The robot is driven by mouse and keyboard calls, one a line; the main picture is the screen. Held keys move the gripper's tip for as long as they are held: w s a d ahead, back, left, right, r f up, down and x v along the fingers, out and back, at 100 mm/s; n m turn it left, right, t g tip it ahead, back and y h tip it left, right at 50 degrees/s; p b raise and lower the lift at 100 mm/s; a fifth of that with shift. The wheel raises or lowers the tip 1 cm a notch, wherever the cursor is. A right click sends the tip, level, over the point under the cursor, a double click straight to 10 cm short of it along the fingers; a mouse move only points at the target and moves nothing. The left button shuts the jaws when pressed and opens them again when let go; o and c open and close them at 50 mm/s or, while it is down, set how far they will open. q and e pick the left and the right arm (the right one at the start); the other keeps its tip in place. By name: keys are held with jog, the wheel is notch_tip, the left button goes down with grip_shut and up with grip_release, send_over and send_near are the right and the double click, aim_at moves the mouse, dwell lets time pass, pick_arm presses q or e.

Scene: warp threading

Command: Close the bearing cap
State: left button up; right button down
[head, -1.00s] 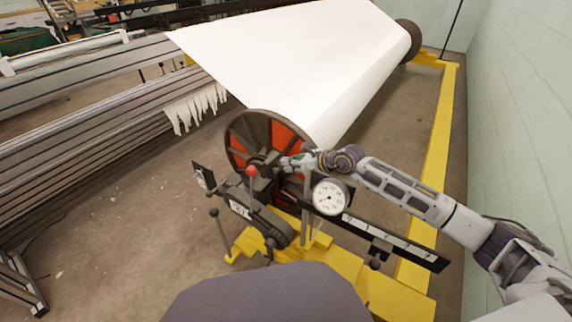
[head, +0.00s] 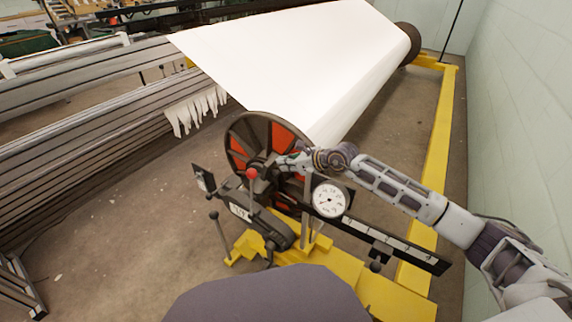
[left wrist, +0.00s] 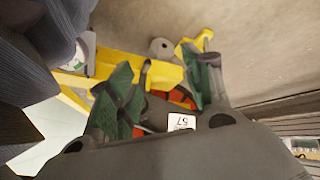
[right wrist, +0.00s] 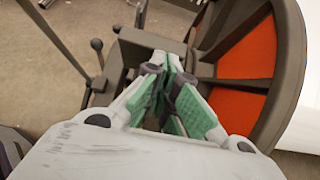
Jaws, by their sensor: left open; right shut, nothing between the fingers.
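The bearing stand (head: 265,222) is a dark grey arm on the yellow base at the near end of the warp beam. Its bearing is at the hub of the spoked flange (head: 243,135), and I cannot clearly make out the cap or how far it is closed. My right gripper (head: 283,161) is at the hub, right of the red-knobbed lever (head: 252,173). In the right wrist view its green-padded fingers (right wrist: 170,75) are shut and empty, in front of dark bearing parts (right wrist: 148,42). My left gripper (left wrist: 165,88) is open and empty, with the yellow base beyond it.
A round gauge (head: 330,200) and a long scale bar (head: 390,241) stand right of the bearing. A black-knobbed lever (head: 219,232) rises at the left. The white-covered beam (head: 300,60) extends away behind. Bare floor (head: 110,240) lies left.

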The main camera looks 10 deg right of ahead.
pick_arm(q)
jog(key=shift+w+a+r+p, duration=0.1)
jog(key=shift+r+p, duration=0.1)
jog(key=shift+r, duration=0.4)
jog(key=shift+w+a+r+p, duration=0.1)
jog(key=shift+r+p, duration=0.1)
jog(key=shift+r, duration=0.4)
jog(key=shift+s+r+g, duration=0.1)
jog(key=shift+s+g, duration=0.05)
jog(key=shift+g, duration=0.15)
